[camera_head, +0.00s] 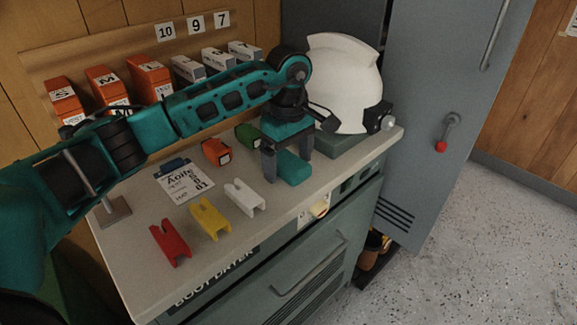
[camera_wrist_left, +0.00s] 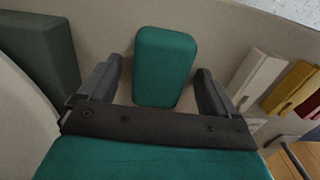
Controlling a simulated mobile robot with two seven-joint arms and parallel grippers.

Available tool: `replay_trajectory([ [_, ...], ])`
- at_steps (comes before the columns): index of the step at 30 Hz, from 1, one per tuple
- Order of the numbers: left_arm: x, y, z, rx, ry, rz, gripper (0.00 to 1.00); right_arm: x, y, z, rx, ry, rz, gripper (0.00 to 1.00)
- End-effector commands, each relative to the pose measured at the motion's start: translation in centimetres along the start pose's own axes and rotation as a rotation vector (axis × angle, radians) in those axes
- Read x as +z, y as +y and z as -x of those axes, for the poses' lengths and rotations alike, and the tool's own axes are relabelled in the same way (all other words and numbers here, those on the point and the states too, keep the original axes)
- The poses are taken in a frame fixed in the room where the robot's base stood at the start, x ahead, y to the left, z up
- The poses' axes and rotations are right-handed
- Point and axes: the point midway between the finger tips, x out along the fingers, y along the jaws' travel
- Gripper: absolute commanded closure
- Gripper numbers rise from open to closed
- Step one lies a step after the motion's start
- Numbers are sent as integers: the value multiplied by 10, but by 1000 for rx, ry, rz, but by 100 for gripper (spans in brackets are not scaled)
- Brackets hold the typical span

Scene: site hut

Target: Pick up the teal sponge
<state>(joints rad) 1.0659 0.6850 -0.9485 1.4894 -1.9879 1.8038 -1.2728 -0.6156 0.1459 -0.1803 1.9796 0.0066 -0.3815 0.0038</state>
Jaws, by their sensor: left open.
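The teal sponge (camera_head: 294,167) lies on the light countertop near its front edge, partly hidden behind my left gripper. In the left wrist view the sponge (camera_wrist_left: 165,66) is a rounded teal block lying between the two finger lines, ahead of the palm. My left gripper (camera_head: 287,172) points down over the counter, its fingers apart on either side of the sponge. In the left wrist view the open gripper (camera_wrist_left: 160,85) shows clear gaps between the sponge and both fingers. My right gripper is not in view.
A white helmet (camera_head: 343,85) with a lamp stands on a dark green box (camera_head: 345,143) just right of the gripper. Red (camera_head: 170,244), yellow (camera_head: 210,219) and white (camera_head: 245,197) clips lie to the left. Orange (camera_head: 216,152) and green (camera_head: 248,135) blocks sit behind on the counter (camera_head: 135,275).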

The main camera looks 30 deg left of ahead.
Motion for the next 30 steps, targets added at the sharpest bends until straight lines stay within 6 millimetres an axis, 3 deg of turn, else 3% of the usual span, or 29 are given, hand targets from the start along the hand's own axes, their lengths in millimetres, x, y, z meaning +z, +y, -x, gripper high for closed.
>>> replay_trajectory([
  [8,0,0,-3,1,0,0,9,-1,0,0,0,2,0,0],
  [25,0,0,-3,1,0,0,64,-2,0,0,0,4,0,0],
  [30,0,0,-3,1,0,0,64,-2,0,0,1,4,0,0],
])
